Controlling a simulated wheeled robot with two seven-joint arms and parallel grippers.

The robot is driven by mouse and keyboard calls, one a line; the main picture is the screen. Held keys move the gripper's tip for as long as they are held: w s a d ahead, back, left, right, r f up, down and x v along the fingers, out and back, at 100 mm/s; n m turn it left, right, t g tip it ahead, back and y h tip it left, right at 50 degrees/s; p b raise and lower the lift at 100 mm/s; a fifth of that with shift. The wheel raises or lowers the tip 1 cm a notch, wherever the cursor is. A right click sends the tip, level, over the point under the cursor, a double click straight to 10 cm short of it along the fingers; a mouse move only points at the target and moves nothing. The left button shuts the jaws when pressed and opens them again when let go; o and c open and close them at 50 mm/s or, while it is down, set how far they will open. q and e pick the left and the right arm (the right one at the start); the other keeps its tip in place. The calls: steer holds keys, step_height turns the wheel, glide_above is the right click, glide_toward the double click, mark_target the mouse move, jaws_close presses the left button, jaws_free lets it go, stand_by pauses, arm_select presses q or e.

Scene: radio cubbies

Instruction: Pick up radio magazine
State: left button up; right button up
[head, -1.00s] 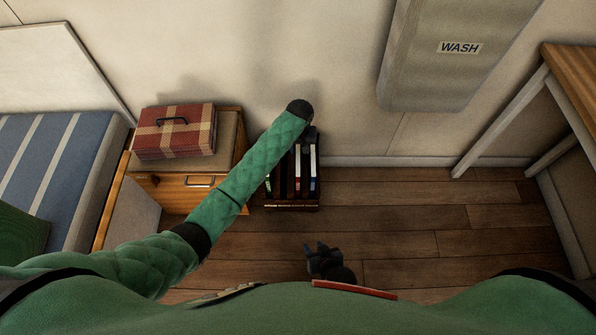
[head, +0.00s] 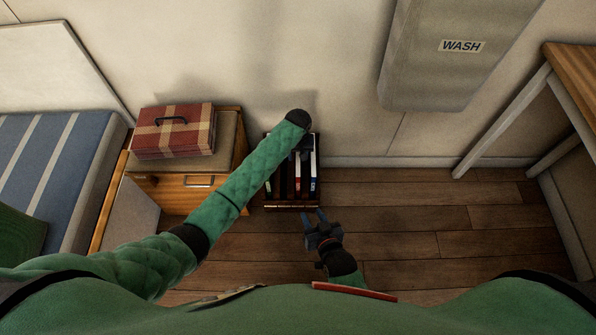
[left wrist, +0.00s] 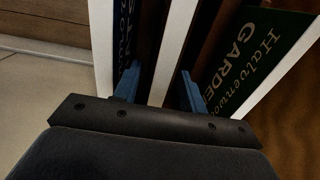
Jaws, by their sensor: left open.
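Several upright magazines stand in a dark wooden rack (head: 292,207) on the floor against the wall. I cannot tell which one is the radio magazine; no such title is readable. My left gripper (left wrist: 160,88) is open, with its blue fingers down among the magazines. A white page edge (left wrist: 173,50) lies between the fingers, and the left finger overlaps a blue cover (left wrist: 147,25) with pale lettering. A green magazine (left wrist: 262,50), with part of a "GARDE" title, is right of the fingers. In the head view my left arm hides part of the rack. My right gripper (head: 314,216) is open and empty, just in front of the rack.
A wooden cabinet (head: 170,190) with a red plaid case (head: 173,130) stands close left of the rack. A striped bed (head: 60,170) is at the far left. A grey "WASH" unit (head: 450,75) hangs on the wall. The wooden floor (head: 430,210) to the right is clear.

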arm_select(q)
jaws_close()
steer(key=shift+r, duration=0.15)
